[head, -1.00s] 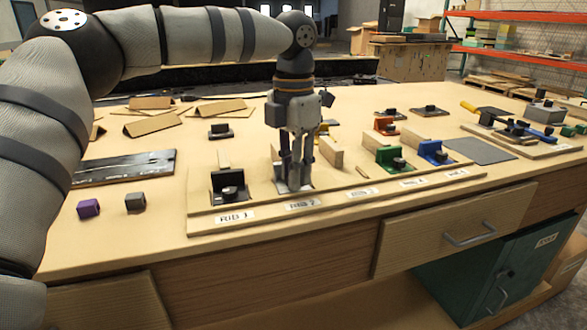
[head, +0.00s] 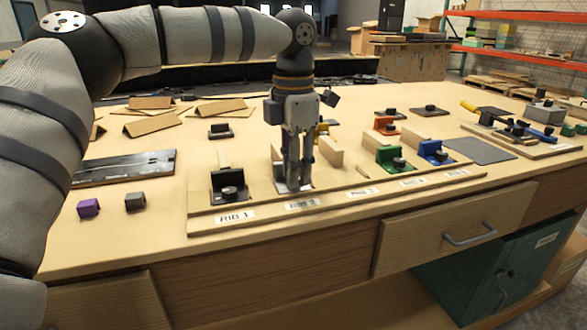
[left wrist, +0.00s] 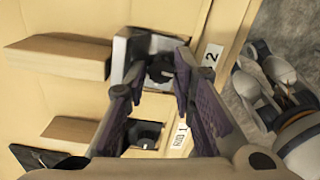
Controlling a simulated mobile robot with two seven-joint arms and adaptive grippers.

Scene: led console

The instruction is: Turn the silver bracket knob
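The silver bracket (left wrist: 126,50) sits at the "2" label in the left wrist view, with its dark round knob (left wrist: 160,68) facing the camera. In the head view only a sliver of the silver bracket (head: 279,186) shows beside the fingers, and the knob is hidden. My left gripper (head: 297,188) points down over the bracket at the second place of the board. In the left wrist view the fingers of my left gripper (left wrist: 152,75) are apart, with the knob between their tips. I cannot tell whether they touch it. My right gripper is not in view.
A black bracket with a knob (head: 230,188) stands left of the gripper. Green (head: 389,160), blue (head: 432,152) and orange (head: 384,127) brackets stand to the right. Wooden blocks (head: 331,152) stand close behind the gripper. Purple (head: 88,207) and grey (head: 135,202) blocks lie front left.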

